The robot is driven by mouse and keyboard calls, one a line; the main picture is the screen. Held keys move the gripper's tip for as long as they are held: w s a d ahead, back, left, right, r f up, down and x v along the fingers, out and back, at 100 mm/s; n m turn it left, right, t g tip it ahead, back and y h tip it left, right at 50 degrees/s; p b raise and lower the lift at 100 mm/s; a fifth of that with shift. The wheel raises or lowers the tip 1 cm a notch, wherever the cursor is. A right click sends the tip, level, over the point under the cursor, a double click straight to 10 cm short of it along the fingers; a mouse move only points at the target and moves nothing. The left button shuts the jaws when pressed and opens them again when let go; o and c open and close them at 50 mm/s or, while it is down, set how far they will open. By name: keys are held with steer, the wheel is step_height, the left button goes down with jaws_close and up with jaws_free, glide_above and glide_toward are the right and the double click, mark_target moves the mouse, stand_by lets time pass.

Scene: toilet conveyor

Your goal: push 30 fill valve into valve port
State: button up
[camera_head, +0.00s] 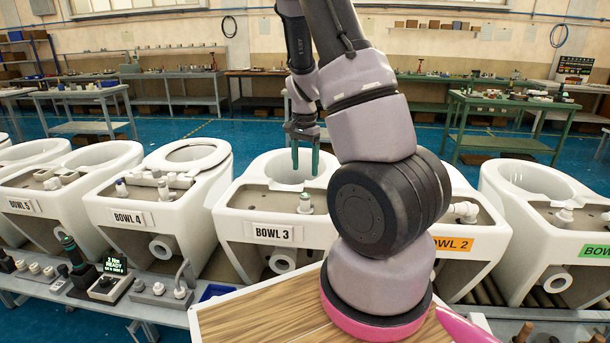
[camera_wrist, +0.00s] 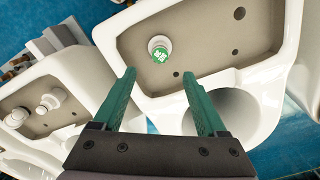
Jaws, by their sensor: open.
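The fill valve, a short white fitting with a green labelled top, stands on the grey deck of the white toilet marked BOWL 3 (camera_head: 272,233). My gripper (camera_head: 305,163) hangs over the bowl opening, behind the valve in the head view. Its two green fingers (camera_wrist: 160,95) are open with nothing between them. In the wrist view the valve lies beyond the fingertips, apart from them.
The BOWL 4 toilet (camera_head: 137,217) stands to the left and the BOWL 2 toilet (camera_head: 462,243) to the right, partly hidden by my arm. A READY display box (camera_head: 110,277) and white fittings sit on the front bench. Small holes mark the deck around the valve.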

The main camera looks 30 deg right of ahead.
mark_target(305, 195)
steer(key=shift+r, duration=0.1)
steer(key=c, duration=0.9)
steer(key=shift+f+n, duration=0.2)
steer(key=shift+n, duration=0.5)
jaws_close()
steer(key=n, duration=0.2)
steer(key=f+n, duration=0.1)
steer(key=n, duration=0.2)
steer(key=shift+f+n, duration=0.1)
steer(key=shift+n, duration=0.2)
steer(key=shift+d+f, duration=0.1)
steer(key=shift+f, duration=2.95)
